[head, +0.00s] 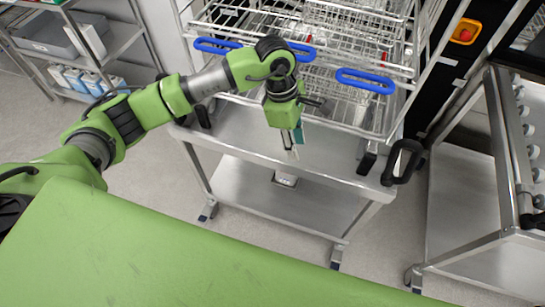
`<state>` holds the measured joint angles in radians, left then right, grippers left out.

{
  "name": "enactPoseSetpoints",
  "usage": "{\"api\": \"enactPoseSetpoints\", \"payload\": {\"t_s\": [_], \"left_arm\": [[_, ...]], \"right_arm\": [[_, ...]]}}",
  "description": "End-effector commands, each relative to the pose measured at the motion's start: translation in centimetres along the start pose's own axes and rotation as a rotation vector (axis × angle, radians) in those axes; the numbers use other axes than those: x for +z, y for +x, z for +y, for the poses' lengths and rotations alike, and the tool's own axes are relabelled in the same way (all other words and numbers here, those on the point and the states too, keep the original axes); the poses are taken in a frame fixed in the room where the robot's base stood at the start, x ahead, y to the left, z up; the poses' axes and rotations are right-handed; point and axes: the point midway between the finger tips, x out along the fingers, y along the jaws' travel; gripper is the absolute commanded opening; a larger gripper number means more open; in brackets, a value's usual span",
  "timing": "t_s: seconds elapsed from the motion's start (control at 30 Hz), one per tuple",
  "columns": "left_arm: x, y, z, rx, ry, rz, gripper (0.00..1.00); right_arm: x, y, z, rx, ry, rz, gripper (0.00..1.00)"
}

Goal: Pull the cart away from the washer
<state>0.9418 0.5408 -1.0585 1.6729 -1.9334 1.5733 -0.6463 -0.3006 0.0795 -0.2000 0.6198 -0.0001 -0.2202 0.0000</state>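A steel cart (330,158) with a flat top and a lower shelf stands in front of me. It carries a wire rack (340,110) with blue handles. A black loop handle (404,162) is at the cart's front right corner. The washer seems to be the dark-panelled machine (420,75) behind and to the right of the cart, mostly hidden by the rack. My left gripper (291,147) points down in front of the rack, over the cart top near its front edge. I cannot tell its finger opening or any contact. My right gripper is out of view.
A second steel cart (470,195) stands close on the right. Grey floor (150,190) is free left of the cart.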

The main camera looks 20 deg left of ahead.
Motion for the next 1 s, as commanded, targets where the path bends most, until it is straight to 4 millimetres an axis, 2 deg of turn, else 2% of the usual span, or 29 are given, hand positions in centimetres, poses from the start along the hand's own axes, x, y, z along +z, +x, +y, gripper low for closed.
{"api": "enactPoseSetpoints", "payload": {"t_s": [0.03, 0.1, 0.2, 0.27, 0.47, 0.8, 1.0], "left_arm": [[-2.3, -0.8, 0.8, 0.011, 0.002, 0.085, 0.31], [-4.7, -1.5, 1.3, 0.014, 0.004, 0.173, 0.31], [-6.4, -2.1, 1.7, 0.015, 0.0, 0.234, 0.31], [-6.7, -1.9, 1.7, 0.015, 0.0, 0.245, 0.31], [-7.3, 0.9, 1.5, 0.008, -0.001, 0.243, 0.31], [-8.9, 7.9, 1.6, 0.01, -0.001, 0.24, 0.31], [-9.5, 10.4, 1.8, 0.012, 0.0, 0.239, 0.31]], "right_arm": [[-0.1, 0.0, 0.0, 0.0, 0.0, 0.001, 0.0], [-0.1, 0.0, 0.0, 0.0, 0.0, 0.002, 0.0], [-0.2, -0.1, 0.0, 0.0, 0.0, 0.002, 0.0], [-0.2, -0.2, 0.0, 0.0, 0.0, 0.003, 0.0], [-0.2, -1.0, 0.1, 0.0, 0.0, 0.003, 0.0], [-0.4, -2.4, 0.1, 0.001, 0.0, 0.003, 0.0], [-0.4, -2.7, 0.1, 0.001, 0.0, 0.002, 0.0]]}}
